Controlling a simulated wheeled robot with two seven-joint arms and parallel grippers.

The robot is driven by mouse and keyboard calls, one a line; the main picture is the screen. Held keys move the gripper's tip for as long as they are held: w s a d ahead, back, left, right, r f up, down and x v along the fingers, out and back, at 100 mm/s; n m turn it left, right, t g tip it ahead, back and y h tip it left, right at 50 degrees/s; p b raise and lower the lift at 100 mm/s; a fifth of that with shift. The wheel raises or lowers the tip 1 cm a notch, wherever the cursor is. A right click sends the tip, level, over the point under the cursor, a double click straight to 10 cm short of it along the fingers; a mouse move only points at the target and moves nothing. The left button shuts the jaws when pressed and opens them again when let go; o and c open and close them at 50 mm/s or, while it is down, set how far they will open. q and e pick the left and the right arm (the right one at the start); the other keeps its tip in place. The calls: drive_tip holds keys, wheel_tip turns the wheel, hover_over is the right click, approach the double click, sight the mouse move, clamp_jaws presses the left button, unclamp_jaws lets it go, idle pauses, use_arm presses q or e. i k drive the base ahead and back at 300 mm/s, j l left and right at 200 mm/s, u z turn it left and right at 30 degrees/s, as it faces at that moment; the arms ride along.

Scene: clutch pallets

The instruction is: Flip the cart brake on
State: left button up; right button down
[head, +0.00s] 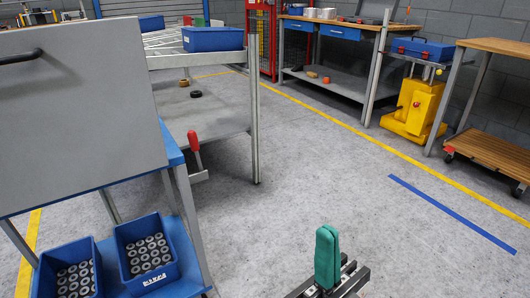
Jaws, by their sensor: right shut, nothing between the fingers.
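A red lever handle (193,142), likely the cart brake, stands nearly upright, tilted slightly, above a small grey metal bracket (198,176). It shows between the blue-edged cart (174,153) at the left and the grey shelf unit (230,118) behind it. I cannot tell for certain which of the two carries the bracket. My right gripper (327,238), with green fingers, is at the bottom centre, shut and empty. It is well apart from the red lever, to its right and nearer to me. My left gripper is not in view.
Two blue bins of grey rings (147,278) sit on the cart's lower shelf, under a large grey panel (85,110). A yellow machine (413,106), a workbench (335,84) and a wooden-topped cart (490,160) stand at the back right. The middle floor is clear.

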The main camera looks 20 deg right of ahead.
sight(191, 136)
drive_tip(key=l+z, duration=0.1)
drive_tip(key=i+j+z, duration=0.6)
drive_tip(key=i, duration=0.2)
